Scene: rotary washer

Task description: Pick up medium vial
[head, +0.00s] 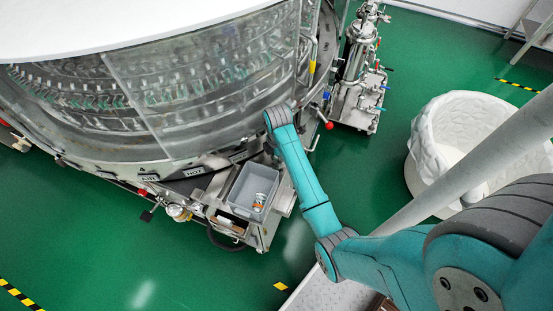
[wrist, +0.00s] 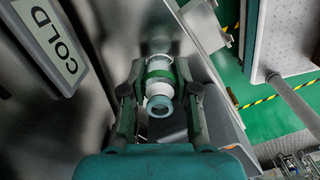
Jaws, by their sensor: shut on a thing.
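A vial (wrist: 160,88) with a green band and a blue-grey ring at its mouth shows in the middle of the wrist view. My gripper (wrist: 160,68) is shut on it, with one finger on each side of its body. The mouth end points toward the wrist camera. In the head view my gripper and this vial are hidden behind the washer's edge and my arm. Another small vial with an orange band (head: 259,202) lies in a grey bin (head: 242,188) in the head view.
The rotary washer (head: 190,85) fills the upper left of the head view. A "COLD" label (wrist: 58,45) is on a panel left of my gripper. A metal plate (wrist: 217,105) slopes close on the right. A steel filter cart (head: 358,75) and white chair (head: 450,135) stand right.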

